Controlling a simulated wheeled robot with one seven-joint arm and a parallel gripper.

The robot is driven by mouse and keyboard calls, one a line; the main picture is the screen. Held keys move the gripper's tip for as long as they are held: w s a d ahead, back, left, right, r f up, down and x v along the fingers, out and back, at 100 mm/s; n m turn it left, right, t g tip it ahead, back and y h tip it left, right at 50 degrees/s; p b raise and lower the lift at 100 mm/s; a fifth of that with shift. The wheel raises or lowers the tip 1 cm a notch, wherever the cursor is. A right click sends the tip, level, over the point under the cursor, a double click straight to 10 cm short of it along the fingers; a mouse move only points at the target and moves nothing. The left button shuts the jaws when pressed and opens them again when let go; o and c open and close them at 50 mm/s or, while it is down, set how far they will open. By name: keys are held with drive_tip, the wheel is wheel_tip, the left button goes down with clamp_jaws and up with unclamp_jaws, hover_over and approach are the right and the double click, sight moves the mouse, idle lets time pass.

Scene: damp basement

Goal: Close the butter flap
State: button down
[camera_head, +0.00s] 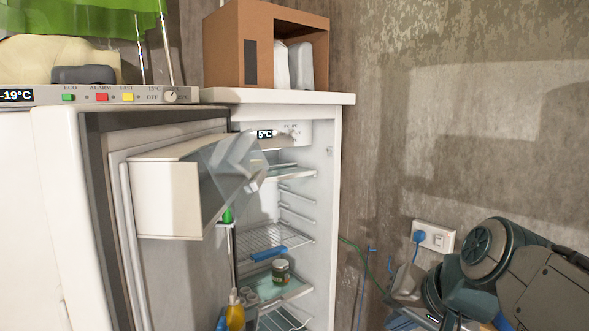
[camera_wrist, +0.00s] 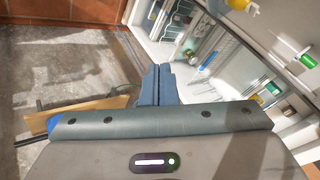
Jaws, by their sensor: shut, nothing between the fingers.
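The butter compartment (camera_head: 165,200) is a white box high on the inner side of the open fridge door. Its clear flap (camera_head: 232,165) stands tilted out from the box, over the fridge opening, and looks open. My gripper (camera_wrist: 157,72) shows in the wrist view with its blue fingers shut together and empty. It is apart from the flap, and I cannot make out the flap in the wrist view. I cannot make out the fingertips in the head view.
The fridge (camera_head: 331,170) stands open, with wire shelves, a jar (camera_head: 280,271) and a blue item (camera_head: 268,254) inside. A yellow bottle (camera_head: 235,315) is in the lower door. A brown box (camera_head: 237,45) sits on top. A wall socket (camera_head: 433,237) is at right.

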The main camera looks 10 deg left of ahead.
drive_tip(key=w+a+r+t+y, duration=0.1)
drive_tip(key=a+r+y, duration=0.15)
drive_tip(key=r, duration=0.55)
drive_tip(key=w+a+r+m+t+y, duration=0.15)
drive_tip(key=a+r, duration=0.25)
drive_tip(key=r, duration=0.4)
drive_tip(key=a+r+y, duration=0.3)
drive_tip(key=r, duration=0.6)
drive_tip(key=p, duration=0.4)
approach(263, 176)
drive_tip(key=shift+n, duration=0.25)
drive_tip(key=x, duration=0.5)
drive_tip(key=shift+w+r, duration=0.15)
drive_tip(key=shift+r, duration=0.1)
drive_tip(key=shift+a+f, duration=0.25)
drive_tip(key=shift+a, duration=0.05)
